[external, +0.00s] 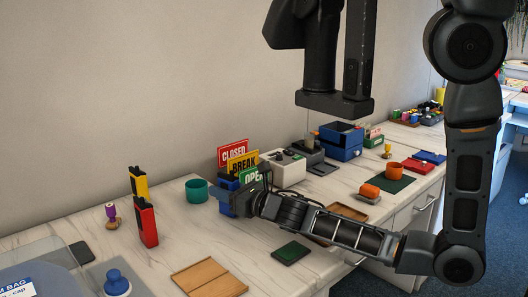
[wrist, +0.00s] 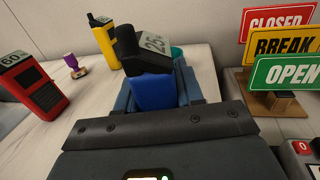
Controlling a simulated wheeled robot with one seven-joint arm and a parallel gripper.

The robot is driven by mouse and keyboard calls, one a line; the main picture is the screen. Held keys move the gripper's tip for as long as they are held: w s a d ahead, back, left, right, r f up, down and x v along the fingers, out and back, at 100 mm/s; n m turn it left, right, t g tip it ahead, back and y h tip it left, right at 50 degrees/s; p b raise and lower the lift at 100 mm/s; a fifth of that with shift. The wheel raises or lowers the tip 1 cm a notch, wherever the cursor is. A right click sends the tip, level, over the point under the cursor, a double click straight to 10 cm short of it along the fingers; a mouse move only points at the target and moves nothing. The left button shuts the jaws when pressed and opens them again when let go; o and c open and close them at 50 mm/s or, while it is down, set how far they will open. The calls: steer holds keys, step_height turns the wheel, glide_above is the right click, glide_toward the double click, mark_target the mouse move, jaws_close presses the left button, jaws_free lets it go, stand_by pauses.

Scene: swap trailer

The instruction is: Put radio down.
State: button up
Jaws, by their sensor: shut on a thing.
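My gripper (external: 240,200) is low over the white marble counter and shut on a blue radio (wrist: 153,92) with a black top and a "25" label. The blue radio (external: 226,184) shows in part beside the fingers in the external view. I cannot tell whether its base touches the counter. A red radio (external: 147,224) and a yellow radio (external: 139,186) stand upright to the left; both also show in the wrist view, the red one (wrist: 38,92) labelled "60" and the yellow one (wrist: 103,42) behind it.
A teal cup (external: 196,190) stands just behind the blue radio. The CLOSED, BREAK and OPEN signs (external: 240,160) and a white box (external: 284,170) are close on the right. A green pad (external: 291,252) and a wooden tray (external: 210,279) lie in front. Bare counter shows left of my gripper.

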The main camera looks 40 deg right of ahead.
jaws_close()
steer(key=shift+r, duration=0.1)
steer(key=shift+r+p, duration=0.5)
steer(key=shift+r, duration=0.1)
steer(key=r+p, duration=0.2)
steer(key=r, duration=0.1)
steer(key=shift+s+d+r+p, duration=0.15)
steer(key=shift+d+r+p, duration=0.2)
steer(key=shift+p, duration=0.05)
steer(key=s+d+r+p, duration=0.35)
steer(key=d+r, duration=0.25)
steer(key=d, duration=0.4)
steer(key=w+d+f+m+h+b, duration=0.1)
steer(key=w+f+m+h, duration=0.1)
steer(key=f, duration=0.9)
steer(key=shift+w+d+h+b, duration=0.4)
steer(key=shift+w+h, duration=0.35)
steer(key=shift+h, duration=0.15)
steer(key=shift+a, duration=0.1)
